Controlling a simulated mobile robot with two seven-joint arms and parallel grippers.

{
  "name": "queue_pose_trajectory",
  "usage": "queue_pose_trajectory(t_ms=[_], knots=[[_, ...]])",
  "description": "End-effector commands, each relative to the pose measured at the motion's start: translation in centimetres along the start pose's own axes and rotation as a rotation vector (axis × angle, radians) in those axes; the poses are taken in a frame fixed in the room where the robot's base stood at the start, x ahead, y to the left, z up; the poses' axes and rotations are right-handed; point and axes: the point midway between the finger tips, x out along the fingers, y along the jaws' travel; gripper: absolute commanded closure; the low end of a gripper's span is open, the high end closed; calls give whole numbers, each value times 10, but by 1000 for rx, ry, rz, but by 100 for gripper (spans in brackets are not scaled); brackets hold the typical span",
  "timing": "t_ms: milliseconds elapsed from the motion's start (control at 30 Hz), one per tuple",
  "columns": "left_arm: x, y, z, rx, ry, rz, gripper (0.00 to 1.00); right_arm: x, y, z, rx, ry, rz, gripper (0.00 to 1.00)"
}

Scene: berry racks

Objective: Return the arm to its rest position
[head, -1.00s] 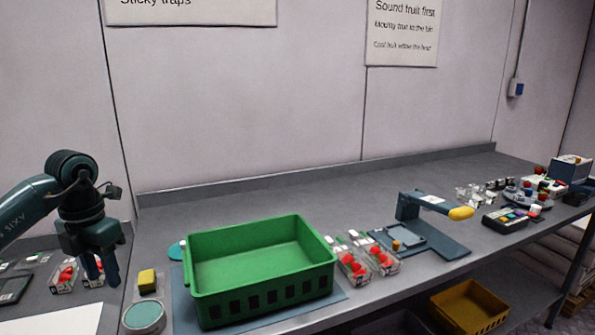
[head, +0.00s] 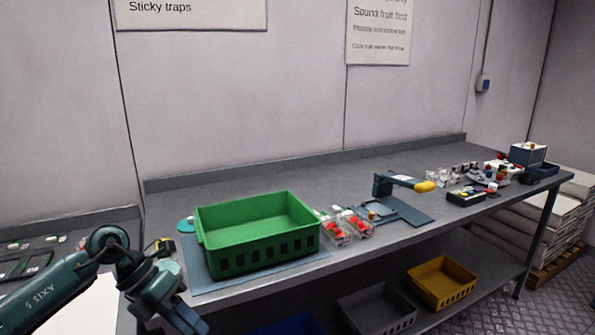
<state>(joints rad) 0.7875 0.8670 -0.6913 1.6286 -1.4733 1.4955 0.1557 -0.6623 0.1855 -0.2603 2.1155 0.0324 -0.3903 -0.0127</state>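My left arm comes in from the lower left. Its gripper (head: 182,322) points down and to the right at the bottom edge, in front of the bench's front edge. Its fingers are seen at an angle and partly cut off, so I cannot tell whether they are open or shut. Nothing shows held in it. My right gripper is not in view. The empty green crate (head: 262,255) stands on a blue-grey mat (head: 205,283) on the grey bench, apart from the gripper and to its upper right.
Clear punnets with red berries (head: 338,232) stand right of the crate. A blue stand with a yellow tip (head: 424,187) is beyond them. Yellow (head: 441,300) and grey (head: 378,325) bins sit on the lower shelf. My arm hides part of the bench's left end.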

Motion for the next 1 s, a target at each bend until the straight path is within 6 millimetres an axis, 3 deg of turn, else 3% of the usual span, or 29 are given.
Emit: queue_pose_trajectory(t_ms=[33,133,233,333,433,567,700,800,900,1000], knots=[[29,-29,-2,-9,-33,-152,62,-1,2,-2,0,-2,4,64],[65,-89,1,-93,-152,-478,62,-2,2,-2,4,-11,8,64],[76,-133,6,-270,-290,-778,62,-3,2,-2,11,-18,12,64],[76,-150,12,-529,-433,-1027,62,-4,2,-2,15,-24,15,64],[75,-139,13,-863,-573,-1213,62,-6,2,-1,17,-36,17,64],[92,-95,-8,-1381,-730,-1335,62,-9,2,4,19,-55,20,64],[133,-44,-68,-1972,-829,-1303,62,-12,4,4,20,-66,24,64],[160,-27,-114,-2293,-841,-1222,62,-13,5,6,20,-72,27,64],[179,-21,-149,-2498,-832,-1144,62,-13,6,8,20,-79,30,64],[188,-20,-167,-2602,-820,-1095,62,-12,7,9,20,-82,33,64]])
